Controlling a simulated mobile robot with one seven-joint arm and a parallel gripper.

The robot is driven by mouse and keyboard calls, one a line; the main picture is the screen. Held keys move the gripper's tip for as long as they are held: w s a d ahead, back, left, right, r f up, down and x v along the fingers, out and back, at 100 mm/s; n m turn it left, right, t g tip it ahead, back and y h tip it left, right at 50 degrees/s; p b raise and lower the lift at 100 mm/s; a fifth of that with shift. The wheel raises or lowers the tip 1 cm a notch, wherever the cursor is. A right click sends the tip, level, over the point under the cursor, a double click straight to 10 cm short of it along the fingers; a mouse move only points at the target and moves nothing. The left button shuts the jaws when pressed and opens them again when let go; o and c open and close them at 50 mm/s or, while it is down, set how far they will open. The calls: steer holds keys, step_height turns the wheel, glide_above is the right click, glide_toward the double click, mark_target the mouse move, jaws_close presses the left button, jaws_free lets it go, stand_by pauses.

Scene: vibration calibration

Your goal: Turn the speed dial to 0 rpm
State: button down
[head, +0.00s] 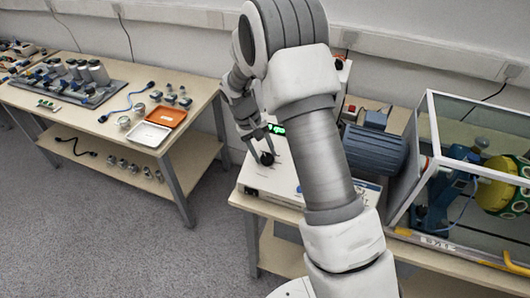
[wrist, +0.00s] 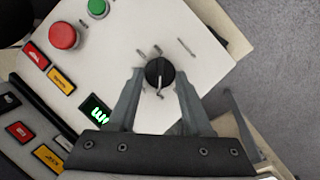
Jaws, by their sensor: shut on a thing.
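The speed dial (wrist: 160,73) is a round black knob on the white top panel of a control box (wrist: 185,30). In the wrist view it sits between the two fingers of my gripper (wrist: 159,71). A pale line shows just below the knob, and short marks lie around it. The gripper is shut on the dial, one finger on each side. A small display (wrist: 95,113) on the panel glows green; I cannot read its number. In the head view my gripper (head: 260,150) reaches down to the dial (head: 267,158), and the green display (head: 276,129) is just behind.
A red button (wrist: 63,36) and a green button (wrist: 97,7) stand on the panel. A blue motor (head: 374,150) and a clear-walled enclosure (head: 485,125) are at the right. The left table (head: 205,90) holds parts and an orange tray (head: 166,116). Floor between tables is clear.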

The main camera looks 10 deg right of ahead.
steer(key=n, duration=0.1)
steer(key=n+h, duration=0.1)
steer(key=n, duration=0.1)
steer(key=n+h+b, duration=0.1)
steer(key=shift+a+f, duration=0.1)
steer(key=shift+a, duration=0.2)
steer(key=n, duration=0.2)
steer(key=n+t+h+b, duration=0.1)
steer(key=n+t, duration=0.1)
steer(key=n, duration=0.1)
steer(key=shift+s+a+f+n+h, duration=0.2)
steer(key=shift+s+n+h, duration=0.1)
steer(key=shift+h, duration=0.1)
steer(key=n+t+b, duration=0.1)
steer(key=n, duration=0.1)
steer(key=n+b, duration=0.1)
steer(key=n, duration=0.1)
steer(key=shift+s+f+n+t+h, duration=0.1)
steer(key=shift+s+n+t+h, duration=0.1)
steer(key=shift+n+t+h, duration=0.15)
steer(key=shift+s+n+t+b, duration=0.2)
steer(key=shift+n+t+b, duration=0.75)
steer(key=shift+n, duration=1.1)
steer(key=shift+c, duration=1.6)
jaws_free()
